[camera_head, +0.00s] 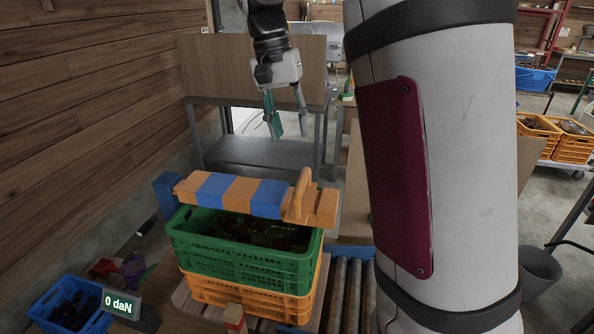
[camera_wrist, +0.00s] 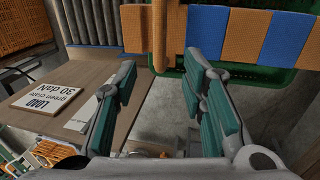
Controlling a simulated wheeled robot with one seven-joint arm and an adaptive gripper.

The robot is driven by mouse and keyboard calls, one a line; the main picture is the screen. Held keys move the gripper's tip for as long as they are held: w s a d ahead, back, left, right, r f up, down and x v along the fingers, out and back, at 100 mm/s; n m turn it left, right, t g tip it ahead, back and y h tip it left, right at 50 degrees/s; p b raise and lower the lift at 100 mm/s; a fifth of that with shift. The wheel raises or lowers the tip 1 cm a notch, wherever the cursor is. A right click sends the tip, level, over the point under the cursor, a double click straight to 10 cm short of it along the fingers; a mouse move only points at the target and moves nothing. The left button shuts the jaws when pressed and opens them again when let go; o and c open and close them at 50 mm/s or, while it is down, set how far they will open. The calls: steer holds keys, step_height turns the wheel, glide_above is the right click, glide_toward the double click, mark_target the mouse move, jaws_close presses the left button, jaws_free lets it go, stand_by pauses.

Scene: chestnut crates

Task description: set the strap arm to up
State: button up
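The strap arm (camera_head: 238,192) is a bar striped orange and blue, lying roughly level across the top of the green crate (camera_head: 240,262). Its left end meets a blue post (camera_head: 167,195). An upright orange handle (camera_head: 300,194) stands near its right end and shows in the wrist view (camera_wrist: 159,38). My gripper (camera_head: 289,133) is open and empty, above and behind the bar in the head view. In the wrist view the handle lies ahead of the gap between my fingers (camera_wrist: 160,95), apart from them.
The green crate, with dark contents, sits on an orange crate (camera_head: 240,296). A display (camera_head: 120,303) reads 0 daN. Rollers (camera_head: 350,290) lie right of the crates. A sign (camera_wrist: 47,103) reading LOAD, 30 daN lies on a board. A grey bench (camera_head: 262,152) stands behind.

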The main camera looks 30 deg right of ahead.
mark_target(301, 179)
steer(key=f, duration=0.4)
steer(key=s+d+f+p, duration=0.1)
steer(key=f, duration=0.3)
steer(key=f+p, duration=0.1)
steer(key=f, duration=0.3)
steer(key=shift+s+d, duration=0.3)
steer(key=shift+s, duration=0.1)
jaws_close()
